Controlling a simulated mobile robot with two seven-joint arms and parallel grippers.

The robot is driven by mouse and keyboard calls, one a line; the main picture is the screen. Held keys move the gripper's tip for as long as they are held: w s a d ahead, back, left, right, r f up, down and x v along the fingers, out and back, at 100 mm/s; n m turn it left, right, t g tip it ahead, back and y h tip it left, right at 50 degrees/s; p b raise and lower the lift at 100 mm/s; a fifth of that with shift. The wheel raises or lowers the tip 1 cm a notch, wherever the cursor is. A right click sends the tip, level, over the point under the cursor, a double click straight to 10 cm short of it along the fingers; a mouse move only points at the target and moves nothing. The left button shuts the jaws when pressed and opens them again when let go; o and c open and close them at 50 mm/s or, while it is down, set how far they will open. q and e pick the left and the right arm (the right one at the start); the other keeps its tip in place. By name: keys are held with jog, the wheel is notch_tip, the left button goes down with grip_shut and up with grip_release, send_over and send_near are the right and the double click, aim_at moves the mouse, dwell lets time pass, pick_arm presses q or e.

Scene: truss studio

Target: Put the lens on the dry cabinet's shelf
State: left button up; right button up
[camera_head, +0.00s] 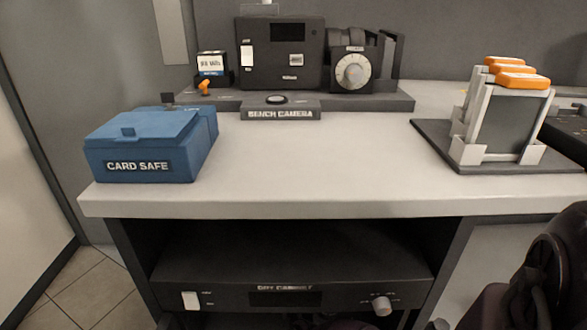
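The dry cabinet (230,296) stands under the bench top, a dark unit with a labelled front panel, a white switch at left and a pale knob (381,306) at right. A dark flat surface (290,250) shows above that panel; I cannot tell whether it is the shelf. I cannot make out a separate lens. A small dark round part (277,99) sits on the bench camera's base (283,113), and I cannot tell what it is. Part of my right arm shows at the lower right edge, but its fingertips do not show. My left gripper is out of view.
A blue card safe (138,165) stands shut at the bench's left end. A black camera body (279,52) and a unit with a dial (353,72) stand at the back. A rack with orange-topped plates (505,120) stands at right. The bench's middle (310,165) is clear.

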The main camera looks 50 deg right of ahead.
jog(key=shift+w+f, duration=0.1)
jog(key=shift+f, duration=0.1)
jog(key=shift+f, duration=0.1)
jog(key=o, duration=1)
jog(key=shift+o, duration=1.3)
